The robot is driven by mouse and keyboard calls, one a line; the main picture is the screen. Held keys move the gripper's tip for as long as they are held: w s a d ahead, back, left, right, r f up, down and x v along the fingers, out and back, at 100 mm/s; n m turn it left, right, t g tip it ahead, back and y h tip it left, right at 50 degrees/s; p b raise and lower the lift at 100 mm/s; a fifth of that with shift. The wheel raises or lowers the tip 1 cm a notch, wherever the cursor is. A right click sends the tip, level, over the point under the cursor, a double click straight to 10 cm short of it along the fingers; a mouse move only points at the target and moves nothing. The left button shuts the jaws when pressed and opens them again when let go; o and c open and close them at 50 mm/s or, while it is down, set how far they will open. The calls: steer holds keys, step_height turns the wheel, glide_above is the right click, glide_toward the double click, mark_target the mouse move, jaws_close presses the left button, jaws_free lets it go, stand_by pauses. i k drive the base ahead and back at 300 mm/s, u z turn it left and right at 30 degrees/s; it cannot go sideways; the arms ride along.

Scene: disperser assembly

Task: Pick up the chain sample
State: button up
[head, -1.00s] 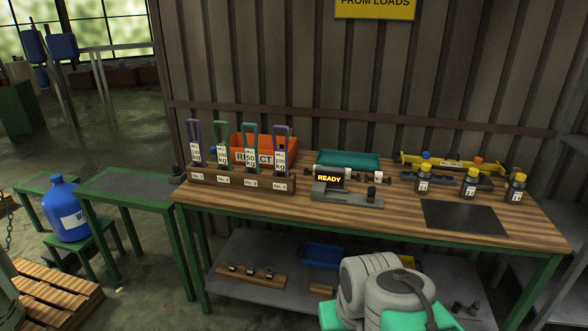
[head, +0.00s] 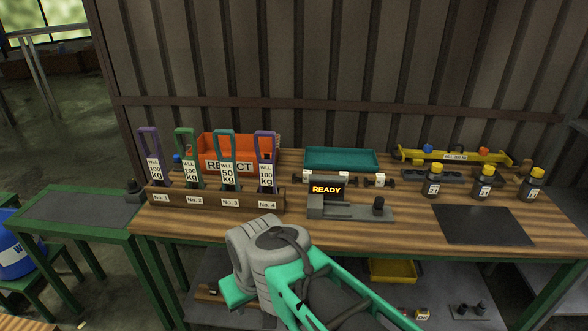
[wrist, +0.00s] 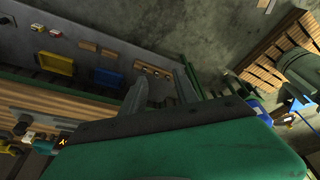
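I cannot make out a chain sample for certain. Small dark pieces with white tags (head: 378,181) lie behind the tester (head: 350,207), whose display reads READY; whether they are chain is too small to tell. My gripper (wrist: 162,82) shows in the wrist view with its two grey fingers apart and nothing visible between them. It is beside the bench edge, above the floor and the lower shelf. In the head view my arm covers the bench's front edge, and my fingers do not show.
A rack (head: 215,201) holds purple, green and teal tagged slings, with an orange REJECT bin (head: 238,147) behind. A teal tray (head: 342,159), a yellow beam (head: 455,156), several bottles and a black mat (head: 483,224) share the workbench. A yellow bin (head: 393,270) sits on the shelf below.

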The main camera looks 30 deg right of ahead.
mark_target(306, 173)
steer(key=z, duration=0.4)
steer(key=i, duration=1)
steer(key=z, duration=0.45)
